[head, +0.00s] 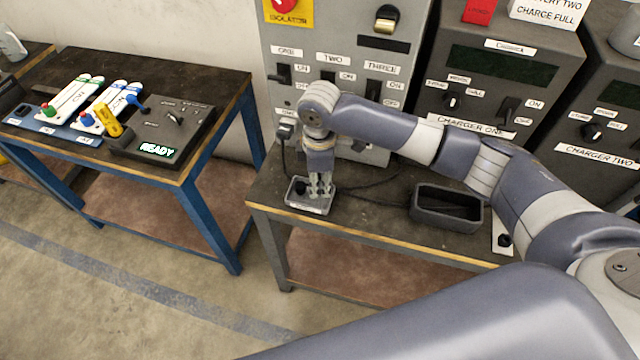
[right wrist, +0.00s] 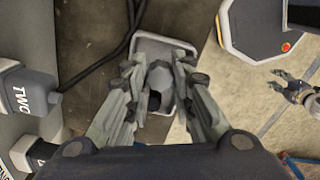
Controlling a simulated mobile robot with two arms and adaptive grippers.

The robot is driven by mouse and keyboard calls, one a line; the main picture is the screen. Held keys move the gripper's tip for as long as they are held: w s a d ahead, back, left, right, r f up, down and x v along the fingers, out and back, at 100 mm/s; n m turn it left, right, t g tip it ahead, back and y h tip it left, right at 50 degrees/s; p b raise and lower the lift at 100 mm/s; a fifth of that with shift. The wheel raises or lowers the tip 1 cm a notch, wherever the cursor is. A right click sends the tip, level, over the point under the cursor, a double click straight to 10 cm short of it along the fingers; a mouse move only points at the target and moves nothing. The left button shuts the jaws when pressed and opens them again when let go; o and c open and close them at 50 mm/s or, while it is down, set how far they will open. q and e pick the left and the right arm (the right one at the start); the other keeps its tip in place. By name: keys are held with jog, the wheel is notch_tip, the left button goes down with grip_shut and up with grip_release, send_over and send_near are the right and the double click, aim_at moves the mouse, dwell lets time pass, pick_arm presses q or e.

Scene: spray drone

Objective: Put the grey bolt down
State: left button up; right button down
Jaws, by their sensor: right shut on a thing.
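My right gripper (head: 322,190) points straight down over a small metal tray (head: 309,209) at the left end of the dark workbench. The right wrist view shows its fingers (right wrist: 160,88) closed on the grey bolt (right wrist: 159,76), over the tray (right wrist: 180,45). The bolt's rounded top shows between the fingers; its lower part is hard to make out. I cannot tell whether it touches the tray floor. My left gripper (right wrist: 284,82) is at the right of the right wrist view, away from the tray, fingers apart and empty.
A dark open bin (head: 447,222) stands to the right on the workbench (head: 380,235), with black cables between. Switch panels and charger one (head: 500,90) rise behind. A separate blue-legged table (head: 215,150) at left holds a READY box (head: 165,135) and labelled batteries.

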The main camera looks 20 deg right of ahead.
aim_at(320, 185)
jog(key=shift+f, duration=0.95)
jog(key=shift+f, duration=0.1)
jog(key=c, duration=1.4)
grip_release()
jog(key=shift+o, duration=0.2)
notch_tip(320, 185, up, 12)
jog(key=b, duration=0.1)
jog(key=shift+r+b, duration=0.2)
jog(key=shift+b, duration=0.1)
jog(key=shift+f, duration=0.1)
